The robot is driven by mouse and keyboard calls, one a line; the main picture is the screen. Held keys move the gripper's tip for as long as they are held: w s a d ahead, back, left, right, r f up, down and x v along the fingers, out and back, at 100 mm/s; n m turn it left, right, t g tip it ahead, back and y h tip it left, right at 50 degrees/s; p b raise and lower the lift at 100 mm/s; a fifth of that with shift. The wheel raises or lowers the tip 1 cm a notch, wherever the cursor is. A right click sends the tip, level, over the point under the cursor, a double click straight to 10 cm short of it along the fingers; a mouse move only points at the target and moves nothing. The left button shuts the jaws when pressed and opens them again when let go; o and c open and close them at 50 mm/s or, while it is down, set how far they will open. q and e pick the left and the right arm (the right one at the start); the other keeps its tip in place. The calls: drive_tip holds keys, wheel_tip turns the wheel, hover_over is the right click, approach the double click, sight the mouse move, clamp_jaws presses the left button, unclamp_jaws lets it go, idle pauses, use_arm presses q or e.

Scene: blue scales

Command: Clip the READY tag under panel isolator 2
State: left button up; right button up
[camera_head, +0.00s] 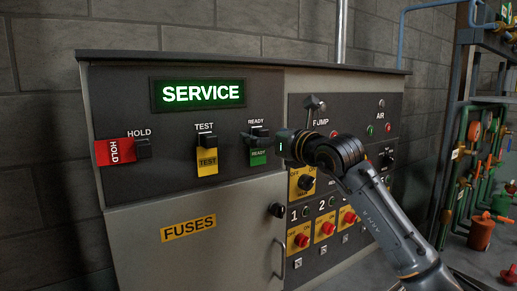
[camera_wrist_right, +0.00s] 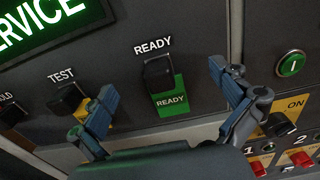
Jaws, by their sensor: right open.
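The green READY tag (camera_head: 258,158) hangs from the black clip under the READY label on the panel; it also shows in the right wrist view (camera_wrist_right: 171,103). My right gripper (camera_head: 262,141) is at this tag. In the right wrist view its two fingers (camera_wrist_right: 163,88) are spread, one on each side of the clip and tag, with gaps between. Panel isolator 2 (camera_head: 327,229) is a red knob on a yellow plate in the lower row, with a small clip (camera_head: 321,250) beneath it. My left gripper is not in view.
A red HOLD tag (camera_head: 115,152) and a yellow TEST tag (camera_head: 207,161) hang further left. A green-lit SERVICE sign (camera_head: 203,94) is above. My right forearm passes in front of the panel's right part. A FUSES door (camera_head: 188,246) is below; pipes and valves stand at the right.

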sight(265, 135)
clamp_jaws()
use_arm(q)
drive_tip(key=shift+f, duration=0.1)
use_arm(e)
drive_tip(key=shift+s+d+f+b, duration=0.1)
drive_tip(key=shift+s+d+b, duration=0.1)
drive_tip(key=shift+b, duration=0.2)
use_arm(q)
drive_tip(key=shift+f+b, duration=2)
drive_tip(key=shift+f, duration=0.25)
use_arm(e)
drive_tip(key=shift+v, duration=2.7)
